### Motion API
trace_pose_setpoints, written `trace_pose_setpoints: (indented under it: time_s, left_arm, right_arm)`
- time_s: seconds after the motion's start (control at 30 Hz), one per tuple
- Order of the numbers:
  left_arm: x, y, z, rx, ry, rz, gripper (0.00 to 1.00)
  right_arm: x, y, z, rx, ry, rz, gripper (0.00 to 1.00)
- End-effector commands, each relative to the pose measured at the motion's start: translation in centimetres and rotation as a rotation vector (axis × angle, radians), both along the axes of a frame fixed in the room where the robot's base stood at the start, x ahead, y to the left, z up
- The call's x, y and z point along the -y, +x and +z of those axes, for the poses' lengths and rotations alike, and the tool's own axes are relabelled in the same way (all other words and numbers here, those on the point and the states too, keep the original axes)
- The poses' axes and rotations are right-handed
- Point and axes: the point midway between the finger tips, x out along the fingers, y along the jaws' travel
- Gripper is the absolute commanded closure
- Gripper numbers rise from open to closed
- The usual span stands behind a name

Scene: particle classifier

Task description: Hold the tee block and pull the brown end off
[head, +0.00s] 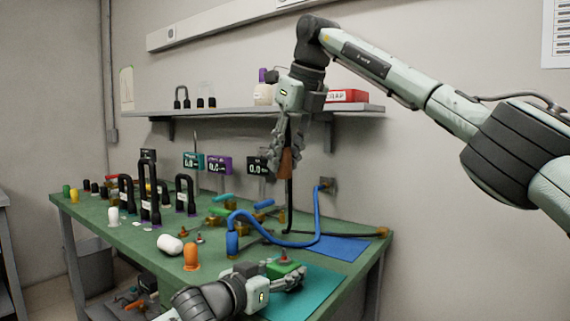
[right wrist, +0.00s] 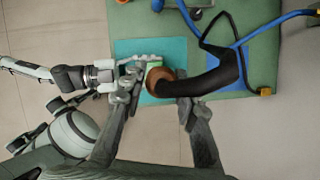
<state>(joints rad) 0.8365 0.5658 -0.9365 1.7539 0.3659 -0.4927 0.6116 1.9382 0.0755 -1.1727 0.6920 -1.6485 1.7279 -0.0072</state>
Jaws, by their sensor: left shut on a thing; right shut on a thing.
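The green tee block (head: 287,269) has a red top and is low at the front of the table, in the fingers of my left gripper (head: 292,279), shut on it. A bit of its green shows in the right wrist view (right wrist: 152,60). My right gripper (head: 279,168) is raised above the table and shut on the brown end (head: 286,163), which joins a black hose (head: 289,205). In the right wrist view the brown end (right wrist: 158,78) is between the fingertips. In the head view the brown end is well above the tee block and apart from it.
A teal mat (head: 318,287) lies under the left gripper, with a blue mat (head: 345,247) behind it. A blue hose (head: 270,232) loops across the table. A shelf (head: 230,113) is behind.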

Motion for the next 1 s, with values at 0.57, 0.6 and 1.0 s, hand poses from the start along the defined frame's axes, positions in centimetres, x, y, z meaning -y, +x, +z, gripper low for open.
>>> trace_pose_setpoints:
  time_s: [0.57,0.6,1.0]
  left_arm:
    - [0.0,0.0,0.0,0.0,0.0,0.0,0.27]
    - [0.0,0.0,0.0,0.0,0.0,0.0,0.27]
    - [-3.1,-4.1,0.6,-0.001,0.002,0.001,0.27]
  right_arm:
    - [0.0,0.0,0.0,0.0,0.0,0.0,0.99]
    - [0.0,0.0,0.0,0.0,0.0,-0.001,0.99]
    - [0.0,0.0,0.0,0.001,-0.001,0.0,0.99]
